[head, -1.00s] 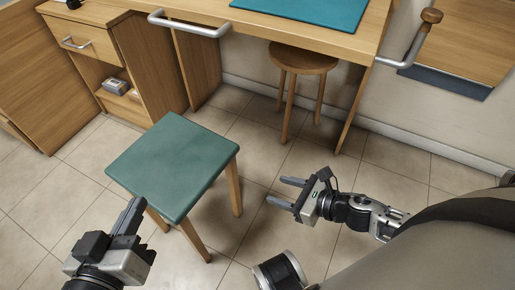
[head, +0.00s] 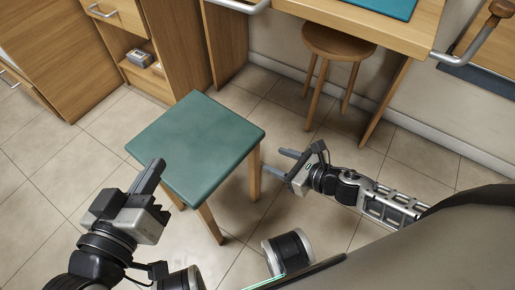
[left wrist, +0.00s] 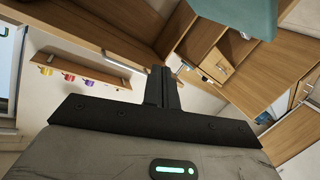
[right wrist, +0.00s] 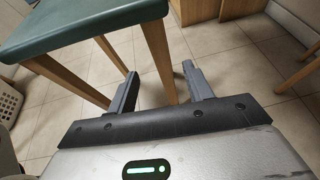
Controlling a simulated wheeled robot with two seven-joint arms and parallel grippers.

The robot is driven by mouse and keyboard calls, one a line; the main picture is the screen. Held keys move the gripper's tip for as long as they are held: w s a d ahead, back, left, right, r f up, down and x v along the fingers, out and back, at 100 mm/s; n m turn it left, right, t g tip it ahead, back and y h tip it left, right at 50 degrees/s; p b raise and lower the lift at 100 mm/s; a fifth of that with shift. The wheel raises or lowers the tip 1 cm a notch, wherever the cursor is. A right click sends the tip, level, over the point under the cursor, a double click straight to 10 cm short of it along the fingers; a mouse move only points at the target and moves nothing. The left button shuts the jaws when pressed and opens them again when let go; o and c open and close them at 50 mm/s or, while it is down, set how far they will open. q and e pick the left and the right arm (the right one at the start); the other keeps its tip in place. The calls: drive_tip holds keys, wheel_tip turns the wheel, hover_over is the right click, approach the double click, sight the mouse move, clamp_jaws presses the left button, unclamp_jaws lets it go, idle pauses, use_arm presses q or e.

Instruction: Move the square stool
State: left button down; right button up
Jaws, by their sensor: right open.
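The square stool has a teal seat (head: 197,145) and wooden legs, and stands upright on the tiled floor in the head view. My right gripper (head: 277,163) is open, low at the stool's right side. Its fingers point at the near right leg (head: 254,172). In the right wrist view that leg (right wrist: 158,58) shows between the two fingertips (right wrist: 160,71), apparently just ahead of them and not gripped. My left gripper (head: 153,175) has its fingers together and empty, at the seat's near left edge. In the left wrist view its fingers (left wrist: 162,86) are closed together.
A round wooden stool (head: 338,42) stands under the desk (head: 345,14) at the back. A drawer cabinet (head: 150,48) stands at the back left. A metal rail (head: 470,60) sticks out at the right. Floor to the left of the square stool is clear.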

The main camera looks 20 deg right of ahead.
sight(258, 153)
drive_tip(key=b+x, duration=0.1)
drive_tip(key=x, duration=0.4)
drive_tip(key=shift+w+a+f, duration=0.1)
drive_tip(key=shift+w+f, duration=0.1)
drive_tip(key=shift+w, duration=0.05)
use_arm(q)
drive_tip(key=shift+w+d+r+n+t+h+b, duration=0.15)
drive_tip(key=shift+d+r+n+t+h+b, duration=0.2)
drive_tip(key=shift+r+h+b, duration=0.2)
use_arm(e)
drive_tip(key=shift+x, duration=2.05)
clamp_jaws()
use_arm(q)
drive_tip(key=shift+f, duration=0.1)
